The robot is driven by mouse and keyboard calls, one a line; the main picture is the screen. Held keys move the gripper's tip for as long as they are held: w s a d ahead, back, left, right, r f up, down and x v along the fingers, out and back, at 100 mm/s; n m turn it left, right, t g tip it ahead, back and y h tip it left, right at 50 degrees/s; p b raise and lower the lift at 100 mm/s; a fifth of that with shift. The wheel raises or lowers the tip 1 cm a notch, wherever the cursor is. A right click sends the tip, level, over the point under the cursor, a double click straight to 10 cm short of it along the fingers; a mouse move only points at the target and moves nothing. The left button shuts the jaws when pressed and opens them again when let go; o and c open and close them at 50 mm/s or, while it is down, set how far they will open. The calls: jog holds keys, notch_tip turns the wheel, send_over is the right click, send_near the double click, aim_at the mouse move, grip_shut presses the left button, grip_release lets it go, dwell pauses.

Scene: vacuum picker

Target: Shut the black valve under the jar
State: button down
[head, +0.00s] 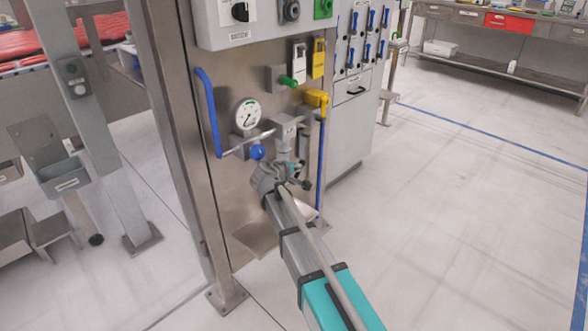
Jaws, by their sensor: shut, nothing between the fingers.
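My gripper (298,172) is at the far end of my arm, small in the picture, close in front of the steel panel. It is shut and empty. A grey vertical fitting (284,135) stands just above it, under a grey block on the panel; it may belong to the jar, which I cannot make out clearly. A small dark part shows beside my gripper on the right. I cannot tell whether it is the black valve or a part of the gripper, nor whether they touch. My wrist and arm hide much of this area.
A round gauge (246,114) and a blue knob (257,152) are left of my gripper. A blue handle (209,112) stands out further left. A green knob (287,81) and a yellow valve (317,98) are above. A steel post (178,150) is at left. Open floor lies right.

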jog(key=shift+b+x, duration=0.35)
jog(key=shift+x, duration=0.8)
jog(key=shift+w+d+f+b, duration=0.45)
jog(key=shift+w+d+b, duration=0.1)
jog(key=shift+d, duration=0.1)
